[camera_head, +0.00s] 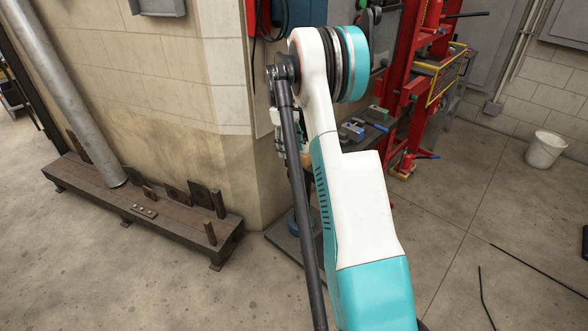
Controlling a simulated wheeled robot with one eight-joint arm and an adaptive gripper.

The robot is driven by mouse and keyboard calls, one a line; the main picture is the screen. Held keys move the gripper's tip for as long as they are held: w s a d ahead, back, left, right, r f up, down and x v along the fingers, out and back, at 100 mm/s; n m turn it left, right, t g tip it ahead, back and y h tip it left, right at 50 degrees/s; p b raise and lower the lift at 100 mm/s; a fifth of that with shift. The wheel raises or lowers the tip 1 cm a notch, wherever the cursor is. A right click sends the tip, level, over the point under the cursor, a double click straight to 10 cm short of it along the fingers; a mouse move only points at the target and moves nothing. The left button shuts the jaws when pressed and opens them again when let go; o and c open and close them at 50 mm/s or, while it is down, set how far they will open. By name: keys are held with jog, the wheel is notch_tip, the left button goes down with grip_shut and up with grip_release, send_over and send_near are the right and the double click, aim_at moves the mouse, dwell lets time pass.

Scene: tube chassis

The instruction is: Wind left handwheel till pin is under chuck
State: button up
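My white and teal arm fills the middle of the head view and covers much of what is behind it. My gripper cannot be made out. A partly hidden machine stands against the wall corner behind my arm, with a dark base plate (283,238) on the floor. Parts of it show as small dark and pale pieces left of my arm. I cannot make out the left handwheel, the pin or the chuck. A small blue fixture (352,130) sits on a grey surface just right of my arm; I cannot tell what it is.
A red steel frame (398,90) stands behind my arm to the right. A low rusty metal bench (150,205) with a leaning grey tube (75,100) lies along the left wall. A white bucket (545,148) and thin black rods (537,270) are on the right floor. The left foreground floor is clear.

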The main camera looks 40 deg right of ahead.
aim_at(295, 176)
notch_tip(295, 176, up, 3)
jog(key=s+t+p, duration=0.1)
jog(key=s+t, duration=0.1)
jog(key=s, duration=0.1)
jog(key=f+b, duration=0.1)
jog(key=f, duration=0.3)
jog(key=f+b, duration=0.1)
jog(key=f, duration=0.4)
jog(key=f+b, duration=0.2)
jog(key=f, duration=0.2)
jog(key=shift+w+a+f, duration=0.2)
jog(key=shift+w+f, duration=0.05)
jog(key=shift+c, duration=0.3)
jog(key=c, duration=0.9)
